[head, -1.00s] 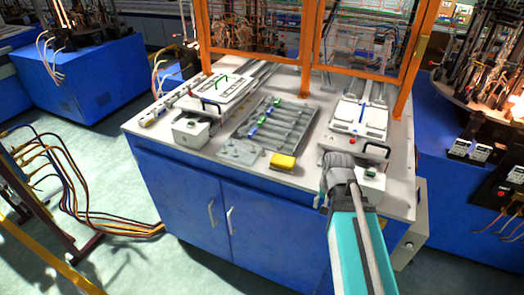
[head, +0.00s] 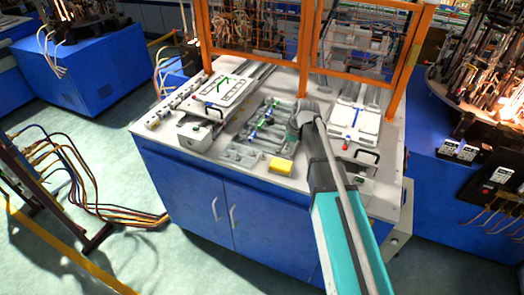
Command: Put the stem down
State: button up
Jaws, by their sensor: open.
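My gripper (head: 297,125) is over the right side of the grey rack (head: 238,156). The end of my arm covers much of it, so its fingers and the space between them are hard to make out. Several small stems with blue and green parts (head: 263,124) lie in the rack, just left of my gripper. A green stem (head: 222,84) lies on the white left fixture (head: 240,92). A thin blue stem (head: 357,116) lies on the white right fixture (head: 368,122), apart from my gripper. I cannot tell whether anything is under my gripper.
Black handles (head: 361,154) stick up at the fixtures. An orange frame (head: 303,60) closes off the back of the bench.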

jog(key=w+a+r+m+p, duration=0.1)
jog(key=w+a+r+m, duration=0.2)
jog(key=shift+w+y+p, duration=0.15)
jog(key=shift+y+p, duration=0.2)
jog(key=shift+y, duration=0.05)
jog(key=shift+f, duration=0.1)
jog(key=b+x, duration=0.7)
jog(key=shift+w+a+f, duration=0.1)
jog(key=shift+f, duration=0.25)
jog(key=shift+w+a+f+b, duration=0.1)
jog(key=shift+a+f+b, duration=0.1)
jog(key=shift+f+b, duration=0.25)
jog(key=shift+b+x, duration=2.35)
jog(key=shift+x, duration=0.15)
jog(key=shift+a+r, duration=0.1)
jog(key=shift+a, duration=0.05)
grip_shut()
